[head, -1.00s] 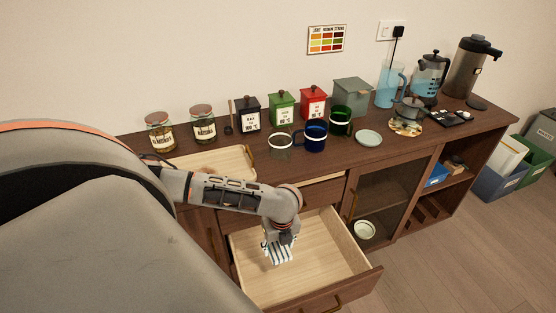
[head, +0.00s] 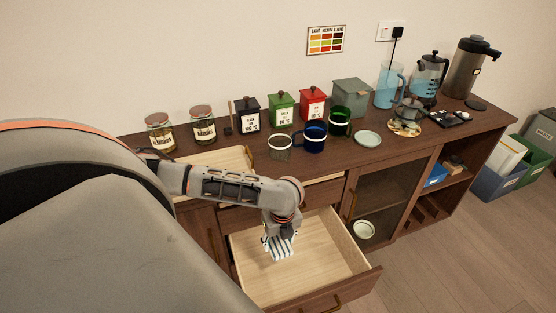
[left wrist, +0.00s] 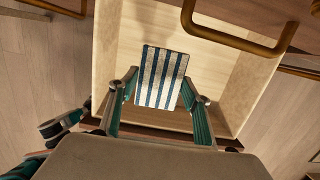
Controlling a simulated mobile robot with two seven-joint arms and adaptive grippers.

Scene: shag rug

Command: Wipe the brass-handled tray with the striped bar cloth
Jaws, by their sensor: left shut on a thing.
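The striped bar cloth (head: 281,246), blue and white, hangs from my left gripper (head: 279,232) inside the open drawer. In the left wrist view the cloth (left wrist: 160,68) lies between the two fingers, which are shut on it. I cannot tell whether its lower edge touches the drawer floor. The brass-handled tray (head: 238,158), pale wood, sits on the countertop at the left; my left arm hides its front part. One brass handle shows at its right end.
The open drawer (head: 330,262) surrounds the gripper with pale walls. Jars (head: 203,126), canisters (head: 281,109) and mugs (head: 313,137) stand behind and right of the tray. A small plate (head: 367,139) lies right of the mugs. A brass handle (left wrist: 235,40) crosses the wrist view's upper right.

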